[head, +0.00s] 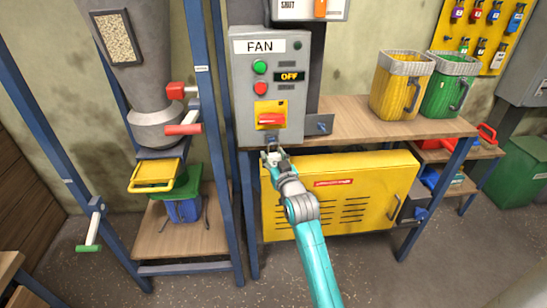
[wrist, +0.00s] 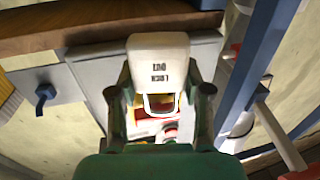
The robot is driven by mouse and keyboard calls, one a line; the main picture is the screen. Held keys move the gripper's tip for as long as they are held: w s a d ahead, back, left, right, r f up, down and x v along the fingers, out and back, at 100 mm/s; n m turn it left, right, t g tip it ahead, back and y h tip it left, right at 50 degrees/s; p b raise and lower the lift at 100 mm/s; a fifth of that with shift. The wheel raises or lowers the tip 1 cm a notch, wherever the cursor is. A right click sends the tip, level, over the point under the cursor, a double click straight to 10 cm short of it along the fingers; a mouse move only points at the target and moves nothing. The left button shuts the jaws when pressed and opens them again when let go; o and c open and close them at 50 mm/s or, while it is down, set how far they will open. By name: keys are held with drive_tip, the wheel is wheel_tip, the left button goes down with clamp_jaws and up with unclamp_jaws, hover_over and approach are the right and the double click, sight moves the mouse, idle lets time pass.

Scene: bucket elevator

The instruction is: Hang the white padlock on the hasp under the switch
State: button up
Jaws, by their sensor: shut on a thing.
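The white padlock (wrist: 158,65) is held between the two fingers of my gripper (wrist: 158,95), with dark lettering on its body. Its shackle (wrist: 160,112) shows in the wrist view as a light loop pointing down in the picture, with red and yellow behind it. In the head view my gripper (head: 273,154) is just below the grey FAN box (head: 242,90). The red switch (head: 271,119) on its yellow plate is above it. The hasp (head: 270,138) is a small dark part below the switch; I cannot tell whether the shackle touches it.
A wooden bench (head: 360,128) extends right of the box, with a yellow bin (head: 398,85) and a green bin (head: 450,88) on it. A yellow cabinet (head: 345,190) stands below. Blue frame posts (head: 215,130) and a red-handled lever (head: 184,129) are at left.

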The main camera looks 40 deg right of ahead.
drive_tip(key=shift+w+d, duration=0.1)
drive_tip(key=shift+w, duration=0.05)
drive_tip(key=shift+d+x, duration=0.25)
drive_tip(key=shift+x, duration=1.3)
drive_tip(key=shift+f, duration=0.75)
idle(0.5)
drive_tip(key=o, duration=1.3)
drive_tip(key=shift+s, duration=0.3)
drive_tip(key=a+v, duration=0.2)
drive_tip(key=v, duration=0.7)
drive_tip(key=shift+f, duration=0.35)
drive_tip(key=shift+w+a, duration=0.1)
drive_tip(key=shift+w, duration=0.1)
